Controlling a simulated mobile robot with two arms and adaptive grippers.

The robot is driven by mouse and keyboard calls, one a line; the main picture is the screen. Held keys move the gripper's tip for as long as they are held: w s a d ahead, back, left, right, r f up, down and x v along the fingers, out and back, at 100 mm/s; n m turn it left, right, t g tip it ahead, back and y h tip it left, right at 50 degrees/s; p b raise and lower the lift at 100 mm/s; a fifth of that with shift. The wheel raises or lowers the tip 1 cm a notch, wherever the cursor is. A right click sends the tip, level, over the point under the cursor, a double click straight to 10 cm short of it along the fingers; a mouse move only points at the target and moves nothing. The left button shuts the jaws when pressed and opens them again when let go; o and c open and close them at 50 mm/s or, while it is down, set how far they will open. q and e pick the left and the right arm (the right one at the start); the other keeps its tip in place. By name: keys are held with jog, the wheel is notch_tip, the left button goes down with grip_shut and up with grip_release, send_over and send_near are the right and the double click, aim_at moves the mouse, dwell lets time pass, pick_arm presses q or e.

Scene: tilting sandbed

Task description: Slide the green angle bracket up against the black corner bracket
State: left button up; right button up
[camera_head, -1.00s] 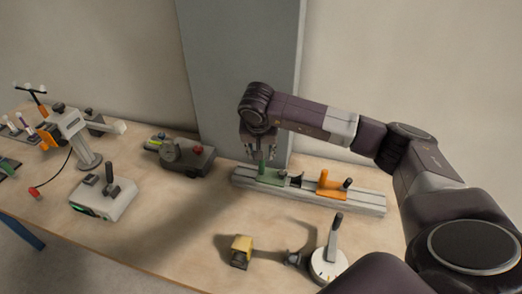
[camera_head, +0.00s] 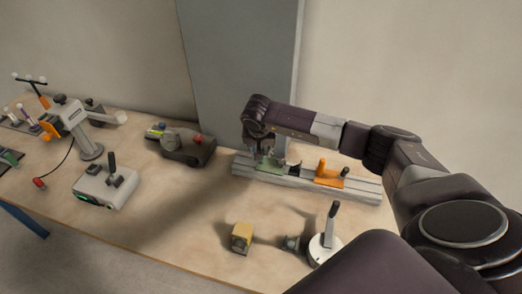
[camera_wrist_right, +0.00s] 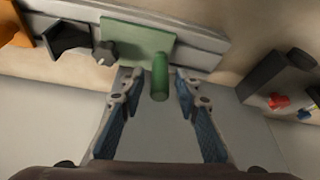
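The green angle bracket (camera_head: 268,165) sits on the left part of a grey rail. The right wrist view shows its flat plate (camera_wrist_right: 140,42), its upright green post and a small dark grey knob (camera_wrist_right: 105,53) at the plate's edge. The black corner bracket (camera_wrist_right: 68,38) is on the same rail beside the green one, with a small gap between them. My right gripper (camera_wrist_right: 157,86) is open. Its two blue-padded fingers stand on either side of the green post, apart from it. In the head view the gripper hides part of the green bracket. My left gripper is not in view.
An orange bracket (camera_head: 328,175) sits farther right on the grey rail (camera_head: 362,192). A grey device with a red button (camera_head: 198,140) stands left of the rail. A yellow block (camera_head: 241,237) and a white dial base with a lever (camera_head: 325,247) stand in front.

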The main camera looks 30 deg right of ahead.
aim_at(280, 160)
grip_shut()
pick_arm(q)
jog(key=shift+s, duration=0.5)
pick_arm(e)
jog(key=shift+d, duration=0.15)
jog(key=s+d, duration=0.2)
jog(key=s+d+b, duration=0.1)
jog(key=s+d, duration=0.1)
jog(key=s, duration=0.1)
jog(key=shift+d, duration=0.15)
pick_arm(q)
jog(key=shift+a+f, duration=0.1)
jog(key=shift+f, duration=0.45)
pick_arm(e)
jog(key=shift+o, duration=1.2)
grip_release()
jog(key=shift+s, duration=0.1)
